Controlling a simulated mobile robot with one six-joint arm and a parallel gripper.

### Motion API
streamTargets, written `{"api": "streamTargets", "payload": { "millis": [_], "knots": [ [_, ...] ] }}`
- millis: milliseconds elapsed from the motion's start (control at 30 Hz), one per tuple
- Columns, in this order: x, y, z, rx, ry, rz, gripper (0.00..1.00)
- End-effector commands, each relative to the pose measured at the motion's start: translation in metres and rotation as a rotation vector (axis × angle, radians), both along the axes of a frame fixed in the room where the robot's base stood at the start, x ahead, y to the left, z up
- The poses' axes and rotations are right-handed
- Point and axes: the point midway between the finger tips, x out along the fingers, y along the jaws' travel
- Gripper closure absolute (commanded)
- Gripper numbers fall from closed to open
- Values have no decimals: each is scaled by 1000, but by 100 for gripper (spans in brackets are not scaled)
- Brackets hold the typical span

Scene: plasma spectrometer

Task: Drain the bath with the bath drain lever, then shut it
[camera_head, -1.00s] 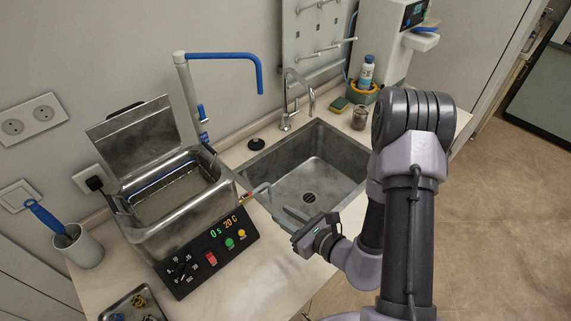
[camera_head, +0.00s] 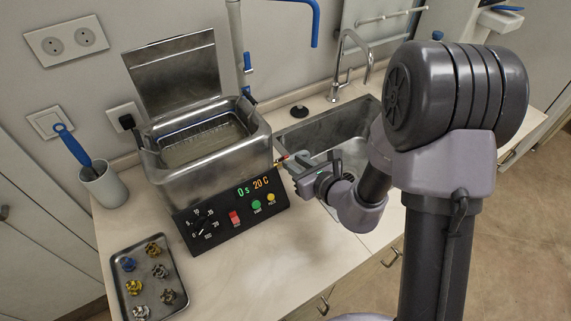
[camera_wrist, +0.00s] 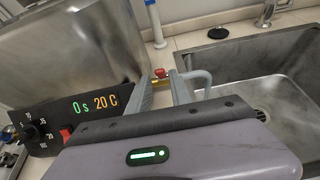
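The steel bath (camera_head: 205,172) stands on the counter with its lid (camera_head: 175,72) open and what looks like liquid inside. Its panel reads 0 s and 20 C. The bath drain lever (camera_wrist: 160,73), small with a red end and brass fitting, is on the bath's right side; it also shows in the head view (camera_head: 281,158). A grey drain pipe (camera_wrist: 201,78) bends down beside it, toward the sink. My gripper (camera_wrist: 162,88) is open and empty, its fingers apart and pointing at the lever, which appears between the tips. I cannot tell whether they touch it.
The sink (camera_head: 330,125) with a tap (camera_head: 345,60) lies right of the bath. A blue-handled tall spout (camera_head: 240,50) stands behind. A tray (camera_head: 122,285) of several small parts and a cup with a brush (camera_head: 104,186) are at left.

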Motion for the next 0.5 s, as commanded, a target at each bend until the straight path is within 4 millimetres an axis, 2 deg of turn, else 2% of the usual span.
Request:
{"api": "streamTargets", "payload": {
  "millis": [200,500],
  "knots": [
    [31,21,-16,-1,-2,2,75],
    [44,29,-21,1,-1,0,75]
  ]
}}
